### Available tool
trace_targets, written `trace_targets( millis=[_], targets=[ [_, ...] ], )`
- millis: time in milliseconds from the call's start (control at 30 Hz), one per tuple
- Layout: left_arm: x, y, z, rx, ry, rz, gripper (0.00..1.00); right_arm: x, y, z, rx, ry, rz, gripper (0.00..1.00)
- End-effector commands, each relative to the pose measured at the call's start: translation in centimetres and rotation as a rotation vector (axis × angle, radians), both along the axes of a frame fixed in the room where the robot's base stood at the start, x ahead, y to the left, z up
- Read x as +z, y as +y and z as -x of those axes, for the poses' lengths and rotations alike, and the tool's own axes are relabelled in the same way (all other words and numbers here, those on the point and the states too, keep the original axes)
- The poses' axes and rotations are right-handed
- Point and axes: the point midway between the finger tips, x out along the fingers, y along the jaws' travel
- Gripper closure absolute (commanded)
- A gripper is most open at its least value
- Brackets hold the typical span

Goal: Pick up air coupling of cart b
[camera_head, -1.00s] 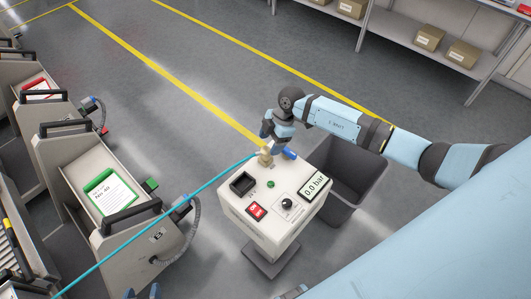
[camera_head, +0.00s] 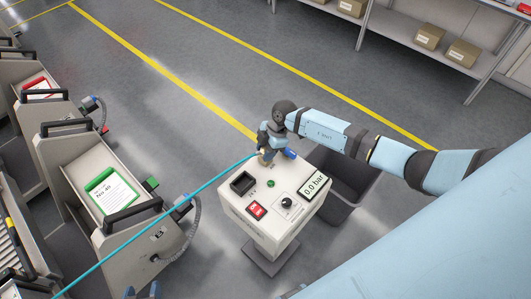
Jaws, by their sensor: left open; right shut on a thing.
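Cart b (camera_head: 130,243), marked with a "B" plate, stands at left. My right gripper (camera_head: 266,152) is at the back left corner of the white test box (camera_head: 262,226), shut on a small tan fitting (camera_head: 264,160). A teal hose (camera_head: 160,222) runs from this fitting to the lower left. The gripper partly hides the fitting, so I cannot tell whether it touches the box. My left gripper (camera_head: 141,293) shows only its tips at the bottom edge, open.
The box has a red switch (camera_head: 257,210), a knob and a display (camera_head: 314,185) reading 0.0 bar. A dark bin (camera_head: 350,190) stands behind it. Another cart (camera_head: 35,110) is at the far left.

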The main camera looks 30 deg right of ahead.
Motion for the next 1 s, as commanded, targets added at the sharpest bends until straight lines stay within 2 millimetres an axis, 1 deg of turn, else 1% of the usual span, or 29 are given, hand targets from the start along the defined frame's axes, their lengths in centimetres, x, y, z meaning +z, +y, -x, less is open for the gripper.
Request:
trace_targets(
  millis=[267,367,467,567,800,900,1000],
  targets=[
    [0.0,-0.1,0.0,-0.002,0.000,0.001,0.43,0.4,0.0,-0.1,0.001,-0.001,0.000,1.00],
    [-0.1,-0.1,0.0,-0.002,0.000,0.001,0.43,1.3,0.0,-0.1,-0.001,-0.003,-0.001,1.00],
    [-0.1,-0.1,0.0,-0.001,0.001,0.002,0.43,2.7,0.0,-0.1,0.001,-0.005,-0.001,1.00],
    [-0.3,-0.1,0.0,-0.002,0.001,0.002,0.43,4.8,-0.1,-0.1,0.002,-0.006,0.000,1.00],
    [-1.0,-0.3,0.1,-0.004,0.002,0.005,0.43,11.7,-0.1,-0.1,0.001,-0.007,0.001,1.00],
    [-1.2,-0.4,0.1,-0.005,0.004,0.006,0.43,14.3,0.0,-0.1,0.002,-0.006,0.000,1.00],
    [-1.4,-0.5,0.1,-0.007,0.004,0.007,0.43,16.6,0.0,-0.1,0.001,-0.005,0.000,1.00]
  ],
)
